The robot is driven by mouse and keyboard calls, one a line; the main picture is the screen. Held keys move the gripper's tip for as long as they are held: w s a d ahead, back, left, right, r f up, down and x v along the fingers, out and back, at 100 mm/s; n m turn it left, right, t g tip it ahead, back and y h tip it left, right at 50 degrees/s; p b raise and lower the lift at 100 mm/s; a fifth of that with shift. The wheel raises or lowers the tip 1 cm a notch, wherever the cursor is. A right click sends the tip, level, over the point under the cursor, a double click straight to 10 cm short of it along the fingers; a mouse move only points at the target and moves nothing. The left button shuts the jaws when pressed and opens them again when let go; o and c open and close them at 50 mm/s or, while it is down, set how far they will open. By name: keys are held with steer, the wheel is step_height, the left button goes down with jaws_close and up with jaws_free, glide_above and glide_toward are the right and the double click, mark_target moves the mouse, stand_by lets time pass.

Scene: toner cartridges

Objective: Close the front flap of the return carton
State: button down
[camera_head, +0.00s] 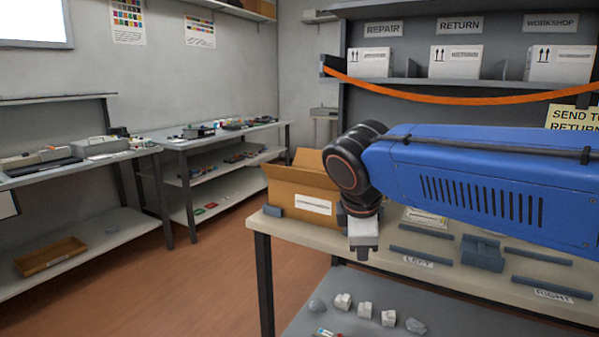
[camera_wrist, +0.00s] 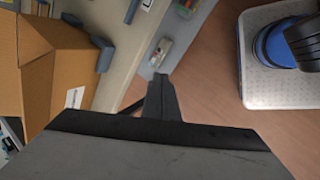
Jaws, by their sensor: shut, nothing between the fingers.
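The return carton (camera_head: 299,203) is a brown cardboard box with a white label on its front, on the left end of the bench. One flap stands up at its back, and a front panel (camera_head: 298,178) slopes along the near top edge. Part of its right side is hidden behind my arm. In the wrist view the carton (camera_wrist: 35,85) is at the left. My gripper (camera_head: 363,254) points down in front of the carton's right end. In the wrist view its fingertips (camera_wrist: 160,78) are together and empty, to the right of the carton and apart from it.
Grey blocks flank the carton, one at its front left (camera_head: 272,211). Grey rails and a holder (camera_head: 481,251) lie on the bench (camera_head: 290,230) to the right. A lower shelf holds several small items. An orange strap (camera_head: 450,97) hangs across the rear shelving. Floor is clear at left.

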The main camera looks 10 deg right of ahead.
steer(key=w+a+r+n+t+h, duration=0.1)
steer(key=w+a+r+n+h, duration=0.1)
steer(key=w+a+r+n, duration=0.5)
steer(key=n+t+h, duration=0.2)
steer(key=n, duration=0.5)
glide_toward(299, 171)
steer(key=shift+w+d+f, duration=0.25)
steer(key=shift+d+f, duration=0.5)
steer(key=shift+f, duration=0.1)
steer(key=shift+w+d+f, duration=0.25)
steer(key=shift+d+f, duration=0.45)
steer(key=shift+f, duration=0.1)
steer(key=shift+w+d+f, duration=0.25)
steer(key=shift+d+f, duration=0.5)
steer(key=shift+f, duration=0.1)
steer(key=shift+w+r, duration=0.1)
steer(key=shift+r, duration=0.05)
